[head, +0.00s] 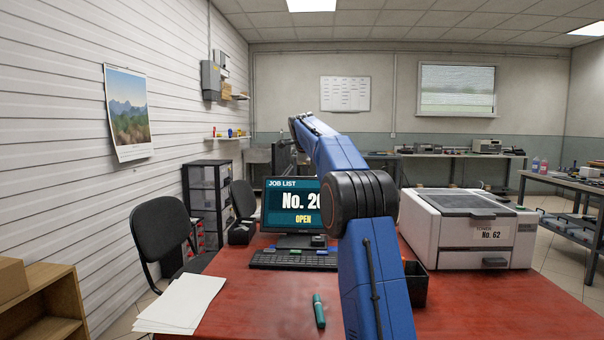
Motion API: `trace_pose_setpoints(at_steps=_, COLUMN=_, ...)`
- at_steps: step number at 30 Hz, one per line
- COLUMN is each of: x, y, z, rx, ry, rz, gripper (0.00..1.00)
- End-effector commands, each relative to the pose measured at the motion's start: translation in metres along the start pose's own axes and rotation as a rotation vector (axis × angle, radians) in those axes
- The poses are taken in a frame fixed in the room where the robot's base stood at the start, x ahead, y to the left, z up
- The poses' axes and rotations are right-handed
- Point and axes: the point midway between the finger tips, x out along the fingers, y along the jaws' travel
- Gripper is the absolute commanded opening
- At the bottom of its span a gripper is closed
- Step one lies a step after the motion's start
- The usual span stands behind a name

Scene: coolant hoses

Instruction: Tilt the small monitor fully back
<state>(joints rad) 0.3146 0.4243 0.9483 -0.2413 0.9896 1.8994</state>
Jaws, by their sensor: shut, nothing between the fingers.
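The small monitor (291,205) stands on the red table, left of my blue arm. Its dark screen reads "JOB LIST", "No. 20" and "OPEN", with the right side of the text cut off by my arm. The screen faces me and looks close to upright; its exact tilt is hard to tell. My arm rises from the bottom, bends at a dark elbow just right of the screen, and reaches away above the monitor. I cannot make out my gripper; the far end of the arm is small and dark against the background.
On the red table (262,305) are a keyboard (280,260) before the monitor, a green marker (319,311), white papers (182,302), a black bin (416,285) and a white machine (470,230) marked "No. 62". A black chair (163,235) stands left.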

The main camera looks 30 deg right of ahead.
Motion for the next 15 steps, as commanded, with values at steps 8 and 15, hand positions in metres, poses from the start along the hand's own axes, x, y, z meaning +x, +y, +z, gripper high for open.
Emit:
trace_pose_setpoints(at_steps=8, x=-0.054, y=-0.015, z=-0.002, rx=0.001, ry=-0.001, rz=-0.003, gripper=0.0)
trace_pose_setpoints(at_steps=15, x=-0.087, y=-0.024, z=-0.002, rx=0.0, ry=-0.001, rz=-0.002, gripper=0.0)
